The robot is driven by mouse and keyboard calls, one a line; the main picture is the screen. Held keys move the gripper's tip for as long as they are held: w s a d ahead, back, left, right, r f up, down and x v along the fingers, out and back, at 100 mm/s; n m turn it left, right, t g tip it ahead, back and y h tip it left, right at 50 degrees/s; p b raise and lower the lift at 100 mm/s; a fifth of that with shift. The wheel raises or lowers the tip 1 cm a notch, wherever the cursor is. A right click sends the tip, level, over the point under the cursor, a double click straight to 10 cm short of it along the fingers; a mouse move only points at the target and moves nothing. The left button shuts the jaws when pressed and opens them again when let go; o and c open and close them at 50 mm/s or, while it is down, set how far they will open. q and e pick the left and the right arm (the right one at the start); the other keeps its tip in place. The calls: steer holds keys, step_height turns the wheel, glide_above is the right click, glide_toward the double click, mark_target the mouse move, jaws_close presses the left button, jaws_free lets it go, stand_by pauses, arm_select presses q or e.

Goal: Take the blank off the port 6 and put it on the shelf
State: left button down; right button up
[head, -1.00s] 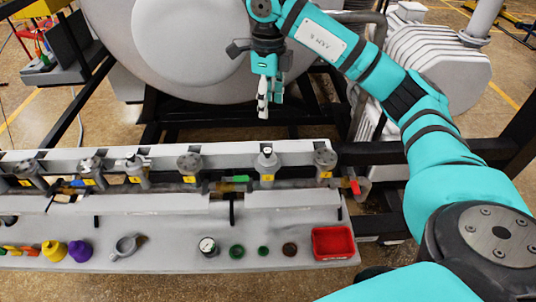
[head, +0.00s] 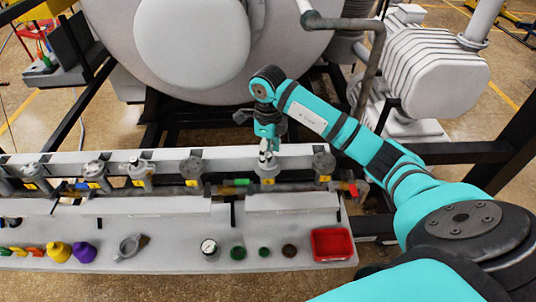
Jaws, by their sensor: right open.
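A row of ports with yellow labels stands on the grey manifold rail (head: 225,160); the label numbers are too small to read. Flat round grey caps sit on several ports, such as the far-right one (head: 323,163) and one left of my gripper (head: 192,168). My right gripper (head: 267,155) is open, pointing down at the top of the second port from the right (head: 268,172). Its fingers partly hide that port's top fitting, and I cannot tell whether they touch it. The grey shelf (head: 180,265) runs along the front. My left gripper is not in view.
Bare shelf shows between the clamp and the gauge. A large vessel (head: 190,45) stands behind.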

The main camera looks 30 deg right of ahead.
steer(key=shift+f, duration=0.85)
steer(key=shift+c, duration=0.4)
steer(key=shift+s, duration=0.1)
jaws_close()
